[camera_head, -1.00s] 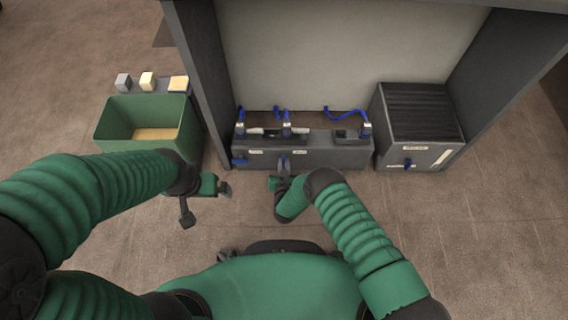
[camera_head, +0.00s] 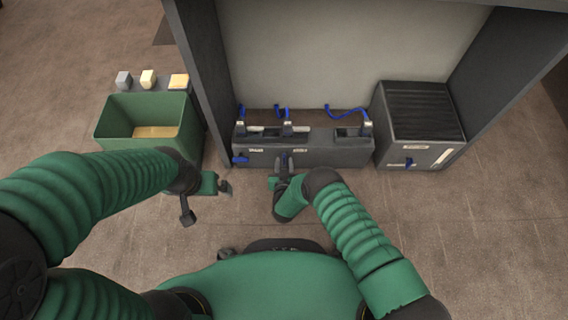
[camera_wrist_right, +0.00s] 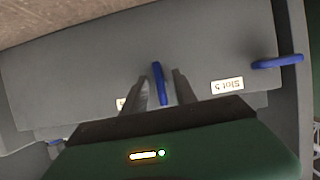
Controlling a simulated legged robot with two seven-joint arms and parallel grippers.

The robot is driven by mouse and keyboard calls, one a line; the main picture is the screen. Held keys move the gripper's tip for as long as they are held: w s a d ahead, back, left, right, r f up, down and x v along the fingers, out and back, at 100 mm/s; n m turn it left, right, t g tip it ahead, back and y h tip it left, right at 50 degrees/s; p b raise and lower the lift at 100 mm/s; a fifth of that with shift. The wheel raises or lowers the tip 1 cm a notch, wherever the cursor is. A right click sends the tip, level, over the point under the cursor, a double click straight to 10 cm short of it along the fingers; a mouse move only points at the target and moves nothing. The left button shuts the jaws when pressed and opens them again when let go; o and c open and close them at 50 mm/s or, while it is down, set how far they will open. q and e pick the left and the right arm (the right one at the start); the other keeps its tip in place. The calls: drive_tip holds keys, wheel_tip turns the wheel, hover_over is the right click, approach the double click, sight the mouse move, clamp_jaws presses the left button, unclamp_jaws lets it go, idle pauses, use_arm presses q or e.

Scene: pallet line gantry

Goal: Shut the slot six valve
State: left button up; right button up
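A grey valve box (camera_head: 330,157) stands low at the foot of the gantry. In the right wrist view its front (camera_wrist_right: 90,62) carries a blue valve handle (camera_wrist_right: 160,82), near upright and slightly tilted. My right gripper (camera_wrist_right: 162,90) is open, one finger on each side of this handle, with narrow gaps showing. A label reading Slot 5 (camera_wrist_right: 227,85) is beside it; another label (camera_wrist_right: 121,103) is mostly hidden by a finger. A second blue handle (camera_wrist_right: 277,62) lies level; it also shows in the head view (camera_head: 240,159). My left gripper (camera_head: 207,196) hangs clear of the box, its opening unclear.
A green bin (camera_head: 113,125) stands at the left, with small blocks (camera_head: 147,79) behind it. A ribbed dark box (camera_head: 420,120) with its own blue handle (camera_head: 409,162) stands at the right. The floor in front is free.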

drive_tip(key=p+v, duration=0.9)
drive_tip(key=v, duration=0.8)
drive_tip(key=shift+f, duration=0.1)
